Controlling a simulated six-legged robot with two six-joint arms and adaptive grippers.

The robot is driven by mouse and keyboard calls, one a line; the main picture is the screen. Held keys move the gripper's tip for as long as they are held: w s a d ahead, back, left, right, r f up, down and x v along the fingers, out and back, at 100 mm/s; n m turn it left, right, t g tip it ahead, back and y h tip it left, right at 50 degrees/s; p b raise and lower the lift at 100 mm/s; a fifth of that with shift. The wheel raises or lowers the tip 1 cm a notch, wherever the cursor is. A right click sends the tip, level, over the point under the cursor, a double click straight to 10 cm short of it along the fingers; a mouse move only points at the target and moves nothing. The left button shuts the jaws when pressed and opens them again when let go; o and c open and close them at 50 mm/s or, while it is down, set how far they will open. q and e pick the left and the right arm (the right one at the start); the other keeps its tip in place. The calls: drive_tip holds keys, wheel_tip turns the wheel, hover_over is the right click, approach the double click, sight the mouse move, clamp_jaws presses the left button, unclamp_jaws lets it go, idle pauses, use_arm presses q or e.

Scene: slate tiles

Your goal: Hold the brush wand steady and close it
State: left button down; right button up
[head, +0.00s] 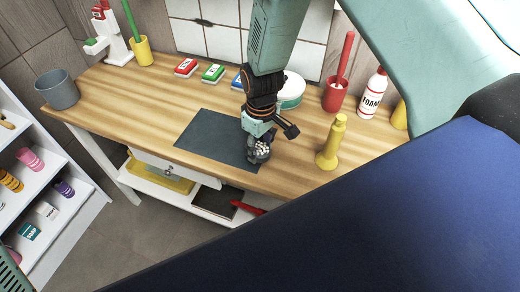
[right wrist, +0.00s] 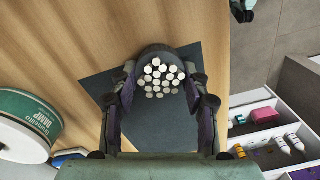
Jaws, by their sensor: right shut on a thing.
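My right gripper (head: 259,145) is low over the dark grey mat on the wooden counter. In the right wrist view its two fingers (right wrist: 160,100) are closed on the sides of a dark round piece with several white tufts or pellets on its face. I take this piece to be the brush wand (right wrist: 158,80); it also shows in the head view (head: 263,149). I cannot tell whether it touches the mat (head: 200,140). A dark and teal part (right wrist: 243,10) at the top edge of the right wrist view may be my left gripper; its fingers are unclear.
A yellow flared piece (head: 331,140) stands right of the gripper. A round green and white tub (head: 291,90), a red cup (head: 335,97) and a foam bottle (head: 373,93) stand behind. A grey cup (head: 57,90) is far left.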

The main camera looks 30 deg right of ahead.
sight(259, 150)
wheel_tip(259, 150, up, 9)
drive_tip(key=shift+r+p, duration=0.1)
drive_tip(key=shift+p, duration=0.25)
drive_tip(key=shift+s+a, duration=0.1)
drive_tip(key=shift+s+a+f+b, duration=0.15)
drive_tip(key=shift+s+f+b, duration=0.05)
drive_tip(key=shift+f+b, duration=0.15)
drive_tip(key=s+a+f+m+b, duration=0.1)
drive_tip(key=s+b, duration=0.1)
drive_tip(key=s+a+f+m+b, duration=0.1)
drive_tip(key=s+f+b, duration=0.1)
drive_tip(key=b, duration=0.1)
drive_tip(key=s+a+f+m+b, duration=0.1)
drive_tip(key=s+m+b, duration=0.1)
drive_tip(key=shift+s+a+f+b, duration=0.2)
drive_tip(key=shift+a+f+b, duration=0.1)
drive_tip(key=shift+a+b, duration=0.1)
drive_tip(key=shift+s+d+f+m, duration=0.1)
drive_tip(key=shift+s+f+m, duration=0.05)
drive_tip(key=shift+s+m, duration=0.2)
